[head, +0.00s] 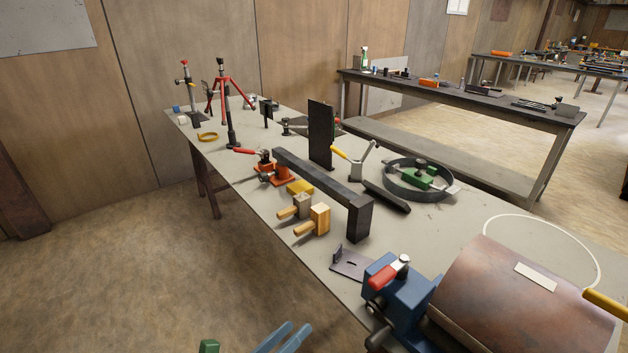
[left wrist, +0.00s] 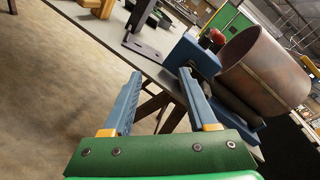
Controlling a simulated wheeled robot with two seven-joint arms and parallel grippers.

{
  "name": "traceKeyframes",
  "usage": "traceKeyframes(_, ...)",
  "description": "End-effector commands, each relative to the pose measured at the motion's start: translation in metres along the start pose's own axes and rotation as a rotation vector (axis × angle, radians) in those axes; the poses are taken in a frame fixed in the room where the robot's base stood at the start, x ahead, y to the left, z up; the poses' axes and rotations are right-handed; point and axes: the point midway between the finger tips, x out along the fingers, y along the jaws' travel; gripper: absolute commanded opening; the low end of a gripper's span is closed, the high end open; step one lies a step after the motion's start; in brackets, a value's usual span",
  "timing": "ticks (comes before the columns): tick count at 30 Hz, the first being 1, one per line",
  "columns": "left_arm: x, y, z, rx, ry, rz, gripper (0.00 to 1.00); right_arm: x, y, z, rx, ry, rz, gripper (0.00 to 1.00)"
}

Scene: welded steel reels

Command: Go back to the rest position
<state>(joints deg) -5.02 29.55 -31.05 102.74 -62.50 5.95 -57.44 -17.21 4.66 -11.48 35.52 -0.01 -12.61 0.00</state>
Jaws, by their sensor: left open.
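My left gripper (head: 297,328) shows at the bottom edge of the head view, with blue fingers and a bit of green body. It is in front of the workbench's near edge, over the floor. In the left wrist view the left gripper (left wrist: 160,74) is open, its two blue fingers apart with nothing between them. My right gripper is not seen in either view.
The workbench (head: 465,222) holds a blue vise (head: 397,292) beside a rusty steel cylinder (head: 515,305), a dark steel beam (head: 315,180), wooden-handled blocks (head: 318,220), a ring (head: 420,178) and red stands (head: 222,92). The floor (head: 130,270) at left is clear.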

Motion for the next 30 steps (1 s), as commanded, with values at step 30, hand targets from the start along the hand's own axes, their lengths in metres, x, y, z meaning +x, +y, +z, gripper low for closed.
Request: traceKeyframes(30,-0.291,0.172,-0.364,-2.273,-1.076,1.554,0.58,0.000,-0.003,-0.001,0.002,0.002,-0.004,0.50)
